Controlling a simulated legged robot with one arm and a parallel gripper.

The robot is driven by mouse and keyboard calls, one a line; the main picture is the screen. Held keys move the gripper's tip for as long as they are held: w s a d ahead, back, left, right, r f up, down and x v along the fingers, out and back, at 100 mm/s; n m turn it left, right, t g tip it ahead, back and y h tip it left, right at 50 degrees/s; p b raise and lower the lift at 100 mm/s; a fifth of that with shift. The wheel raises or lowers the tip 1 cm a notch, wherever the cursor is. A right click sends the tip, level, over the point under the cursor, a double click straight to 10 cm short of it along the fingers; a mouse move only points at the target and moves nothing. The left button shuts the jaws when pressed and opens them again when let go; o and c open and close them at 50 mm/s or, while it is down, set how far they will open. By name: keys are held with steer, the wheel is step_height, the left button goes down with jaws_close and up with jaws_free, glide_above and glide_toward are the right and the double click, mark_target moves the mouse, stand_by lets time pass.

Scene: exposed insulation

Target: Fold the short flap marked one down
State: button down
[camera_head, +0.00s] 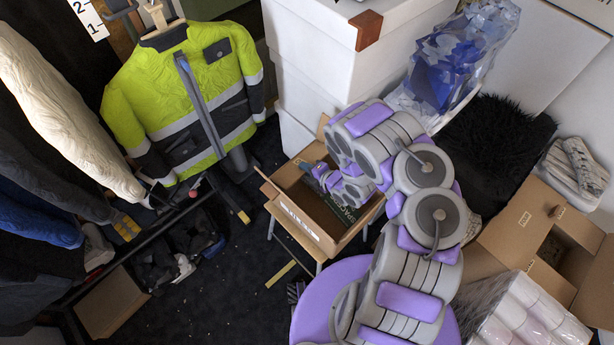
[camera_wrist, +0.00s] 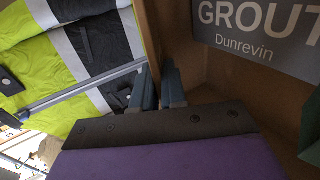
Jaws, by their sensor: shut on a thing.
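An open cardboard box (camera_head: 322,240) stands on a small stand at the middle of the head view. A narrow flap sticks out at its left (camera_head: 268,187), and another stands up at the back (camera_head: 322,127). I cannot read a number one on any flap. My gripper (camera_head: 304,166) is at the box's far left edge, below my arm. In the wrist view, my gripper (camera_wrist: 158,88) has one finger on each side of a brown cardboard edge (camera_wrist: 150,35) and is shut on it. The fingertips' contact is partly hidden.
A grey box marked GROUT (camera_wrist: 260,30) is inside the cardboard. A hi-vis jacket (camera_head: 185,85) hangs behind left. White boxes (camera_head: 310,60) stand behind. Another open carton (camera_head: 510,230) and wrapped rolls (camera_head: 525,310) are at right. Dark floor (camera_head: 220,290) shows at left.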

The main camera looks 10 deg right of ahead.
steer(key=shift+d+f+t+y+b, duration=0.15)
steer(key=shift+f+t+y+b, duration=0.2)
steer(key=shift+b, duration=0.5)
steer(key=c, duration=1.3)
jaws_free()
steer(key=shift+o, duration=0.2)
steer(key=p+v, duration=0.1)
steer(key=v, duration=1.1)
steer(key=shift+c, duration=0.2)
